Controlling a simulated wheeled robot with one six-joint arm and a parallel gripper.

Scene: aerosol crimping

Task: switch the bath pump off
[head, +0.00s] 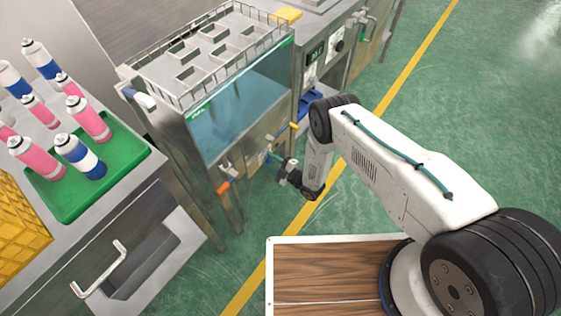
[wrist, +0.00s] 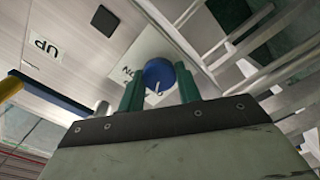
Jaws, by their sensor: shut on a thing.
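The water bath (head: 235,110) is a steel-framed tank with a clear front and blue water. My gripper (head: 274,158) is at the lower part of its front panel, to the right of an orange-tipped fitting (head: 223,187). In the wrist view, my gripper's two green fingers (wrist: 160,92) are shut on a round blue knob (wrist: 157,72) with a pale pointer mark. The knob sits on a white label plate (wrist: 150,45), whose lettering is partly hidden. In the head view the knob cannot be made out behind my gripper.
A blue bar (wrist: 48,97) projects left of the knob in the wrist view. A control box with a display (head: 315,53) stands right of the bath. A green tray (head: 127,165) holds several cans on the left bench. The green floor at right is clear.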

